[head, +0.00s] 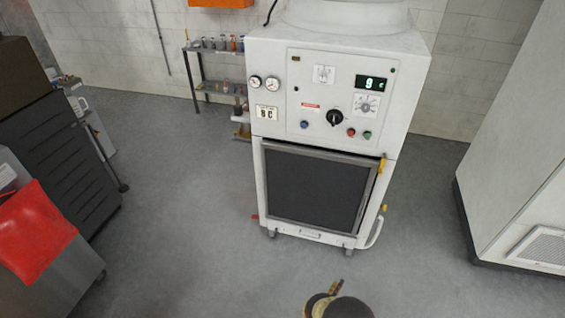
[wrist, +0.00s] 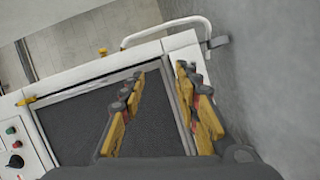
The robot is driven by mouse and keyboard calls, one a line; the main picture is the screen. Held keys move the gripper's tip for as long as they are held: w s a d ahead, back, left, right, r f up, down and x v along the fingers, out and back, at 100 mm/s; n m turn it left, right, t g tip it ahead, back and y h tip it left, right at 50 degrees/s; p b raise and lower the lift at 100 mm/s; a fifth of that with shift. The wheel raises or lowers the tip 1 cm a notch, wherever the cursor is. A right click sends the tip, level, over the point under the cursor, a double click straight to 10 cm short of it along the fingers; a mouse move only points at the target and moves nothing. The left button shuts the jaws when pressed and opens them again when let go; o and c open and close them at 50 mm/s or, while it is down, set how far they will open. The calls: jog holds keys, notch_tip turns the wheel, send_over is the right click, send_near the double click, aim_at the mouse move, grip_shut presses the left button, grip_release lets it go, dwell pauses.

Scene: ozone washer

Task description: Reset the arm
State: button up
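My gripper (wrist: 160,73) shows in the wrist view with its two yellow and dark fingers apart and nothing between them. The fingers reach over the right part of the washer's dark front door. The white ozone washer (head: 405,85) stands in the middle of the head view, with its grey-framed dark door (head: 317,188) below the control panel. I cannot tell whether the door is fully closed. The panel has a green lit display (head: 371,83) and a black knob (head: 334,117).
A metal shelf (head: 222,87) with small bottles stands behind the washer on the left. Dark drawers (head: 60,150) and a cart with a red cloth (head: 35,232) are at the left. A large white cabinet (head: 520,160) is at the right. The grey floor in front is mostly clear.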

jog(key=w+a+r+m+y, duration=0.15)
jog(key=w+a+r, duration=0.25)
jog(key=w+r, duration=0.75)
jog(key=w+a+r+m+y, duration=0.1)
jog(key=w+a+r+y, duration=0.3)
jog(key=w+r, duration=0.75)
jog(key=w+a+r+m+g+y+b, duration=0.1)
jog(key=w+a+r+y, duration=0.15)
jog(key=r, duration=1.25)
jog(key=w+a+r+m+g+y, duration=0.1)
jog(key=w+a+r, duration=0.2)
jog(key=r, duration=1.2)
jog(key=s+r+g+y+b, duration=0.1)
jog(key=s+r+g+y, duration=0.15)
jog(key=s+r, duration=2.05)
jog(key=s+d+m+g+h, duration=0.1)
jog(key=s+d, duration=0.2)
jog(key=s, duration=1.5)
jog(key=s+d+r+m+g, duration=0.1)
jog(key=s+d+m+g, duration=0.1)
jog(key=s, duration=1.5)
jog(key=shift+s+d+r+h+b, duration=0.25)
jog(key=shift+s+d+h+b, duration=0.1)
jog(key=shift+s+d, duration=0.1)
